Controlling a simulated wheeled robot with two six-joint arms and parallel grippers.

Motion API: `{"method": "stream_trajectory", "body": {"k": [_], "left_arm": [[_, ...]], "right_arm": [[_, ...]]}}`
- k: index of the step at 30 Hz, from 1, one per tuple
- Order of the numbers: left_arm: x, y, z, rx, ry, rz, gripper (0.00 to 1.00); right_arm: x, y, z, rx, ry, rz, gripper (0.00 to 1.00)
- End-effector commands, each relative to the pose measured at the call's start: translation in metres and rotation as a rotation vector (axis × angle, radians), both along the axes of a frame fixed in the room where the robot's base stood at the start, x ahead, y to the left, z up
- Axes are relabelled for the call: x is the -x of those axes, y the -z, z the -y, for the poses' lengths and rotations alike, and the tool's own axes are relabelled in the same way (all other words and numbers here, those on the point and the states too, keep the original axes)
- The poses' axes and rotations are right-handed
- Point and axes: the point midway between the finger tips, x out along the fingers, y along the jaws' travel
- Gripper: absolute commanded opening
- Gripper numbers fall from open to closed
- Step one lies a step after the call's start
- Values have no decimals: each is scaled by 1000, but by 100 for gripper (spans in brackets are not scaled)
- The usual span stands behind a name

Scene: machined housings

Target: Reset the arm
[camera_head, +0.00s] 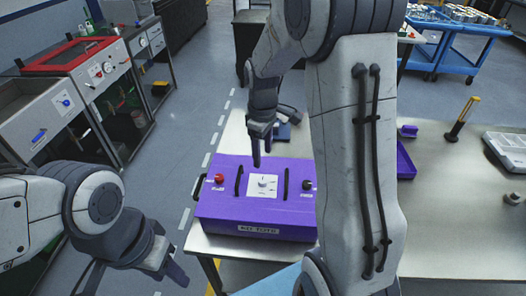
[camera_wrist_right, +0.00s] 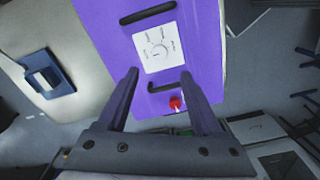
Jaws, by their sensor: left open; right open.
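My right arm reaches down into the middle of the head view. Its gripper (camera_head: 258,158) hangs above the back edge of a purple box (camera_head: 235,212). My left gripper (camera_head: 168,268) is at the lower left, beside the table and apart from the box. It is open and holds nothing that I can see.
The box stands on a pale table (camera_head: 450,230). A small dark blue object (camera_head: 282,131) lies behind it. A purple tray (camera_head: 404,162), a yellow-and-black tool (camera_head: 461,120) and a light case (camera_head: 508,148) are on the right. Workbenches (camera_head: 95,70) line the left; floor lies between.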

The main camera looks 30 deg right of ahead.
Motion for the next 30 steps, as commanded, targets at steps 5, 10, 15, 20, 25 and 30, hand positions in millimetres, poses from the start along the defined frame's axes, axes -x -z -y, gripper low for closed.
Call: {"method": "stream_trajectory", "body": {"k": [5, 10, 15, 20, 25, 30], "left_arm": [[0, 0, 0, 0, 0, 0, 45], [0, 1, 0, 0, 0, 0, 45], [0, 4, 0, 0, 0, 0, 45], [0, 8, 0, 0, 0, 0, 45], [0, 10, 0, 0, 0, 0, 45], [0, 11, 0, 0, 0, 0, 45]], "right_arm": [[0, 0, 0, 0, 0, 0, 67], [6, -5, -18, -2, -7, 5, 67], [52, -26, -97, -23, -18, 20, 67], [134, -38, -162, -53, -14, 21, 67], [204, -39, -187, -80, -4, 10, 67], [234, -36, -189, -90, 6, 2, 67]]}}
